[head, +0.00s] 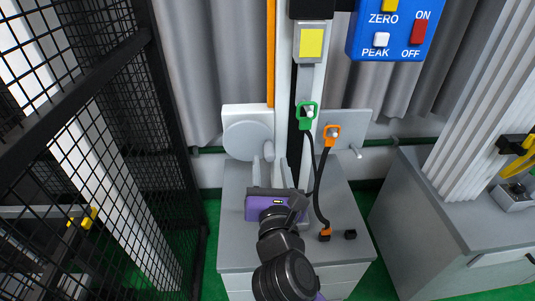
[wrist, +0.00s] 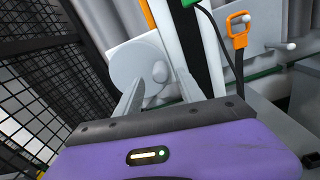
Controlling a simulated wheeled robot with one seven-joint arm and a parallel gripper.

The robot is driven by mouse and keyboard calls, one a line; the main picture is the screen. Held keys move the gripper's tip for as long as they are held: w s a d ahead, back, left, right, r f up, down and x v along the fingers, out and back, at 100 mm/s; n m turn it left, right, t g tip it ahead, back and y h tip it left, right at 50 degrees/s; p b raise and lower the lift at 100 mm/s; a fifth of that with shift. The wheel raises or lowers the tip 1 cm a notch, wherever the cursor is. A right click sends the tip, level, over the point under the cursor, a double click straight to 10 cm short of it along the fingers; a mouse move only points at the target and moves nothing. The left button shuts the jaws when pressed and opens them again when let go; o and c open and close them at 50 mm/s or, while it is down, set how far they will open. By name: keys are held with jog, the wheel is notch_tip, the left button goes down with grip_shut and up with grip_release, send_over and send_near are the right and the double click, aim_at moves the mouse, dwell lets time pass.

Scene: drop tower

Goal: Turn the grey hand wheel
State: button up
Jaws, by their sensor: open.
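The grey hand wheel (head: 243,140) is a round disc on a white housing, left of the tower column. It also shows in the wrist view (wrist: 130,66). A rounded knob (wrist: 160,72) stands out at its right side. My gripper (head: 270,162) is in front of the wheel's right side, its two pale fingers apart. In the wrist view the fingertips (wrist: 157,78) lie either side of the knob in the picture. I cannot tell whether they touch it or how far short of it they are. Nothing is held.
A green handle (head: 307,116) and an orange handle (head: 331,136) with dark cables sit right of the fingers. A grey bench (head: 236,255) lies below. A black mesh fence (head: 110,130) stands at left. A blue switch box (head: 392,30) is at upper right.

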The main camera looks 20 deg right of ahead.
aim_at(270, 160)
jog(key=shift+x, duration=2.25)
jog(key=shift+c, duration=0.3)
grip_shut()
